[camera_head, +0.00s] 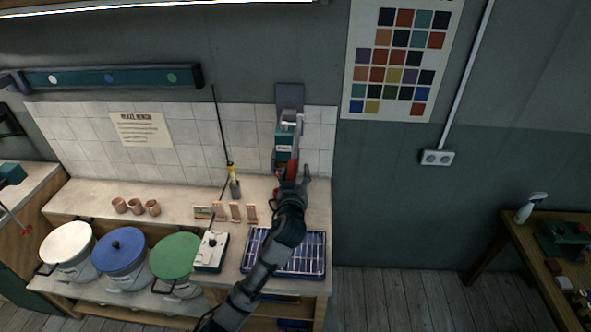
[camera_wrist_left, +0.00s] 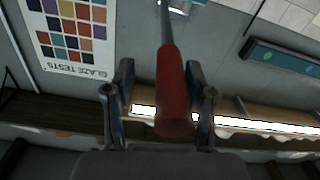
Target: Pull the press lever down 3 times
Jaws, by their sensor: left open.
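The press (camera_head: 287,128) is a grey and teal device standing against the tiled wall at the back of the workbench. Its lever has a red handle, which shows large in the left wrist view (camera_wrist_left: 173,95) on a thin metal rod. My left gripper (camera_head: 293,180) is at the front of the press, by the red handle. In the left wrist view my left gripper (camera_wrist_left: 160,88) is open, with one finger on each side of the red handle and visible gaps between. The head view hides part of the handle behind the gripper. My right gripper is not in view.
A blue tray (camera_head: 315,262) lies under my left arm. Lidded tubs in white (camera_head: 66,241), blue (camera_head: 119,250) and green (camera_head: 175,257) stand at the left. Small clay cups (camera_head: 136,206) and test tiles (camera_head: 236,212) sit on the bench. A second table (camera_head: 525,250) is at the right.

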